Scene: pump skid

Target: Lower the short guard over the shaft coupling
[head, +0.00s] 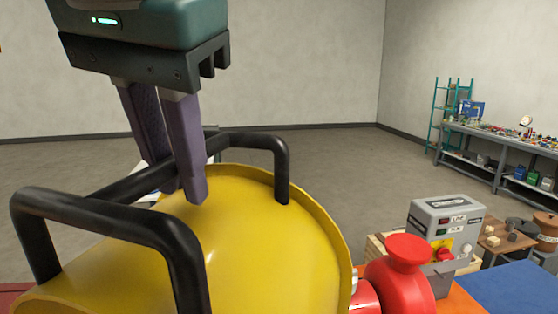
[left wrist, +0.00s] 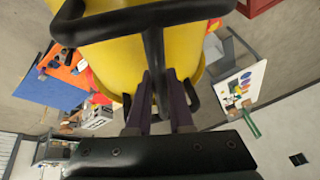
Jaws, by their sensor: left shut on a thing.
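The short guard (head: 270,235) is a curved yellow cover with black tubular handles (head: 110,225) and a black crossbar. It fills the lower middle of the head view, close to the camera. My left gripper (head: 183,185) comes down from above, its purple fingers shut on the black bar. In the left wrist view the yellow guard (left wrist: 110,62) and its black bar (left wrist: 153,50) sit at the fingertips of the left gripper (left wrist: 161,85). The shaft coupling is hidden, so I cannot tell how the guard stands to it. My right gripper is not in view.
A red pump part (head: 405,275) stands just right of the guard. Behind it is a grey control box (head: 445,225) with a red knob. A blue mat (head: 515,290) lies at the lower right. A workbench (head: 500,145) stands far right. The floor behind is clear.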

